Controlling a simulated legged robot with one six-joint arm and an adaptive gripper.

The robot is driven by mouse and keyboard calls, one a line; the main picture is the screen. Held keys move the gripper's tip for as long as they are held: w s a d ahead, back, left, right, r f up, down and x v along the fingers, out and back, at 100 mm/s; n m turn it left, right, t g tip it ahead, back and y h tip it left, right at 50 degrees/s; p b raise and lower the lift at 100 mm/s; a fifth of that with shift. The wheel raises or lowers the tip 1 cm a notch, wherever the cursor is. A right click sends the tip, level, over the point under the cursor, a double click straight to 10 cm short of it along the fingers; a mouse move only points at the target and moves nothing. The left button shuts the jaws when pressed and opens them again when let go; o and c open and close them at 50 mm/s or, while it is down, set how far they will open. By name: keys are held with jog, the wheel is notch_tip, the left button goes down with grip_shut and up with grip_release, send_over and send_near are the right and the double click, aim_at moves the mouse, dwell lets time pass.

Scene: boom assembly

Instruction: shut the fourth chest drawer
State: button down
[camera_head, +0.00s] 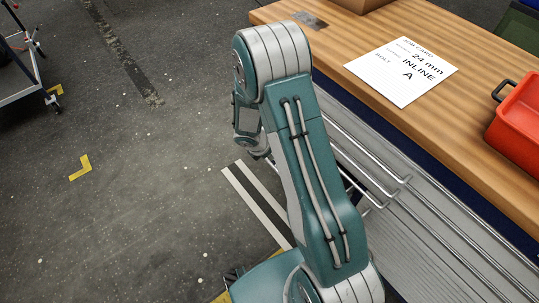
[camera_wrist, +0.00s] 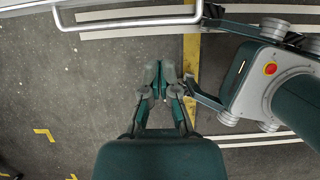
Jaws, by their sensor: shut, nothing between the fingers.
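The chest (camera_head: 440,225) stands under the wooden worktop at the right of the head view, with grey drawer fronts and long silver bar handles (camera_head: 375,170). A lower handle shows partly behind my arm; I cannot tell from here which drawer is the fourth or how far it is out. In the wrist view a pale bar handle (camera_wrist: 130,23) crosses the top left. My gripper (camera_wrist: 162,68) is shut and empty, its fingertips apart from that handle in the picture, over the floor. In the head view its fingers are hidden behind my arm.
A job card (camera_head: 402,71) and a red bin (camera_head: 517,125) lie on the wooden worktop (camera_head: 345,45). A wheeled cart (camera_head: 25,75) stands at the far left. The grey floor left of the chest is clear, with yellow and white markings (camera_head: 80,168).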

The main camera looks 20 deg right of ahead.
jog(key=w+a+f+t+h, duration=0.35)
jog(key=a+f+h, duration=0.55)
jog(key=f+h, duration=0.3)
jog(key=w+d, duration=0.2)
jog(key=d, duration=0.5)
jog(key=w+d+r+h, duration=0.1)
jog(key=d, duration=0.6)
jog(key=shift+w+r, duration=0.25)
jog(key=shift+w, duration=0.1)
jog(key=x, duration=1.4)
jog(key=shift+r, duration=0.15)
jog(key=shift+a, duration=0.1)
jog(key=shift+w, duration=0.1)
jog(key=v, duration=1.4)
jog(key=shift+f, duration=0.25)
jog(key=shift+a, duration=0.1)
